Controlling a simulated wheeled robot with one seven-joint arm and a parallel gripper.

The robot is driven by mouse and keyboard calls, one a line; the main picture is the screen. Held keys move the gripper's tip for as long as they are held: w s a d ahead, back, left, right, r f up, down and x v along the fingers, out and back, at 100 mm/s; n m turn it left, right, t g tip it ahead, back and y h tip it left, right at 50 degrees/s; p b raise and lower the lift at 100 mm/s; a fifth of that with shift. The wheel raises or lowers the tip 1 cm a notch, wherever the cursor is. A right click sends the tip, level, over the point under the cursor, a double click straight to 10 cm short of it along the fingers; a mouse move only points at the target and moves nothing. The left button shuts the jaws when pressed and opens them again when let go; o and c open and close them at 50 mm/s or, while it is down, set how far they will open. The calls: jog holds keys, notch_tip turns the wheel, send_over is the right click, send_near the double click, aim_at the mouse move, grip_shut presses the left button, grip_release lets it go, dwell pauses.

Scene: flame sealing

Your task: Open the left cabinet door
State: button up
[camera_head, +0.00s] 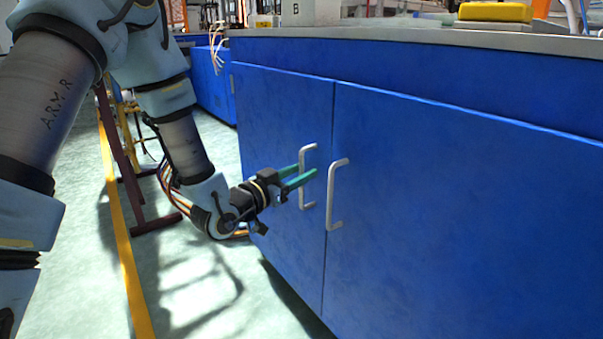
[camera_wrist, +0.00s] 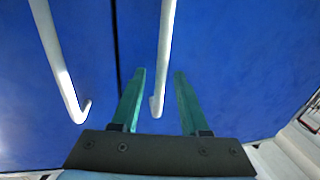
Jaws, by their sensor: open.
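The left cabinet door (camera_head: 277,112) is blue and shut, flush with the right door (camera_head: 460,200). Its pale bar handle (camera_head: 303,190) stands upright near the seam. My gripper (camera_head: 306,170) is open at this handle, its two green fingers pointing at the door. The fingers hide part of the handle in the head view.
The right door's handle (camera_head: 333,200) is close beside, across the seam; it also shows at the left of the wrist view (camera_wrist: 58,60). A grey countertop (camera_head: 400,38) overhangs the doors.

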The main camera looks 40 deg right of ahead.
jog(key=shift+d, duration=0.25)
grip_shut()
dwell(1.4)
